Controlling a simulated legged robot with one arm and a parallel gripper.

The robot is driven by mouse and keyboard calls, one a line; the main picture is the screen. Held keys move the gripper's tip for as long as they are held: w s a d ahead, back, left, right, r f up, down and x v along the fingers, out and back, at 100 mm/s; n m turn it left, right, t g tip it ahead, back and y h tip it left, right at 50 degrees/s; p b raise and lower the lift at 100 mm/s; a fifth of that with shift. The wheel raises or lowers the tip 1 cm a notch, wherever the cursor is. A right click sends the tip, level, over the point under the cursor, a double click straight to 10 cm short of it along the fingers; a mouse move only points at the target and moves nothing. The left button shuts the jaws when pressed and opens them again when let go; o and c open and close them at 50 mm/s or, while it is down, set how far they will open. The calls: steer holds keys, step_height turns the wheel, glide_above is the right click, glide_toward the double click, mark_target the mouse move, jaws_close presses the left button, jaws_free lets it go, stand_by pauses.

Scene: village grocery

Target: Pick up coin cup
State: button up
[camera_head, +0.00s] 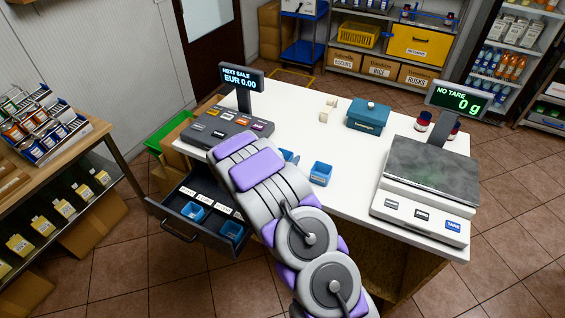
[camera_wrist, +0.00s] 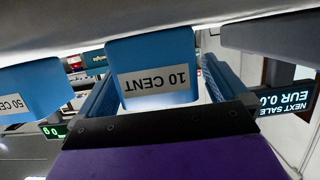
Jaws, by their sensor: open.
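In the wrist view, which is upside down, a blue cup labelled "10 CENT" (camera_wrist: 152,52) lies between the two blue ribbed fingers of my gripper (camera_wrist: 160,92). The gripper is open; I cannot tell whether a finger touches the cup. A blue cup labelled "50 CENT" (camera_wrist: 30,90) is at the left, outside the fingers. In the head view one blue cup (camera_head: 321,174) stands on the white counter (camera_head: 345,205). Another cup (camera_head: 291,157) is mostly hidden behind my arm, as is my gripper.
The open cash drawer (camera_head: 180,232) holds blue cups (camera_head: 193,212) and sits below the register (camera_head: 228,130). A scale (camera_head: 430,180) reading 0 g occupies the counter's right end. The counter's front middle is clear.

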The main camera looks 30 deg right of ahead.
steer(key=c, duration=1)
steer(key=shift+c, duration=0.2)
